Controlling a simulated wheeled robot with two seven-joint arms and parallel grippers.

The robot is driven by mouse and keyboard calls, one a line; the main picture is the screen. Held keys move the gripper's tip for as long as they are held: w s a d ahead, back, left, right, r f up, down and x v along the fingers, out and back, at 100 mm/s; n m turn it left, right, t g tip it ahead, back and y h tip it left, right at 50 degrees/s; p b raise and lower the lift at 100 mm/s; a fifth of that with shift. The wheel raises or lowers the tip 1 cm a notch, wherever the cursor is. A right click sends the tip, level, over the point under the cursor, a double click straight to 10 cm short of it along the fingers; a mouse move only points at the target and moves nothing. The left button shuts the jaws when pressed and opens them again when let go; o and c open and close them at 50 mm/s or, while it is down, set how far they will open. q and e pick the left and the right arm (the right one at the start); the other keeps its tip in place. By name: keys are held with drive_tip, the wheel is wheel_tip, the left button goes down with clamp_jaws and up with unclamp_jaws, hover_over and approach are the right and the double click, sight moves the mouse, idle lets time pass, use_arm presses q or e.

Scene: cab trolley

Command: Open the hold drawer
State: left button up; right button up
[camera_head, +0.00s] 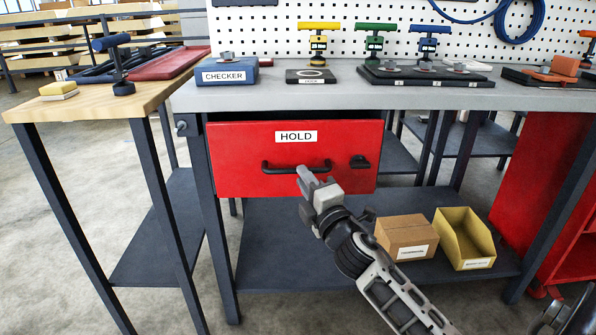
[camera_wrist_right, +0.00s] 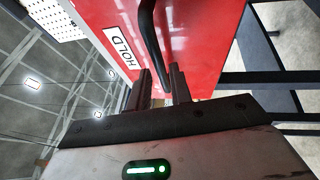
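The hold drawer (camera_head: 240,160) is a red-fronted drawer under the grey bench top, with a white HOLD label (camera_head: 296,136). A dark strip shows between its top edge and the bench; I cannot tell whether it stands slightly out. Its black bar handle (camera_head: 275,168) runs across the front. My right gripper (camera_head: 306,176) is at the handle's right part. In the right wrist view the two fingers (camera_wrist_right: 162,88) are apart, and the handle (camera_wrist_right: 150,40) runs down to the gap between them. I cannot tell whether they touch it. My left gripper is out of view.
A black latch (camera_head: 360,162) sits right of the handle. On the bench stand a blue CHECKER box (camera_head: 227,75) and a dark tray (camera_head: 425,79). A cardboard box (camera_head: 405,235) and a yellow bin (camera_head: 463,238) are on the lower shelf. A wooden-topped table (camera_head: 95,103) adjoins at left.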

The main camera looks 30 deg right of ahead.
drive_tip(key=shift+x, duration=1.95)
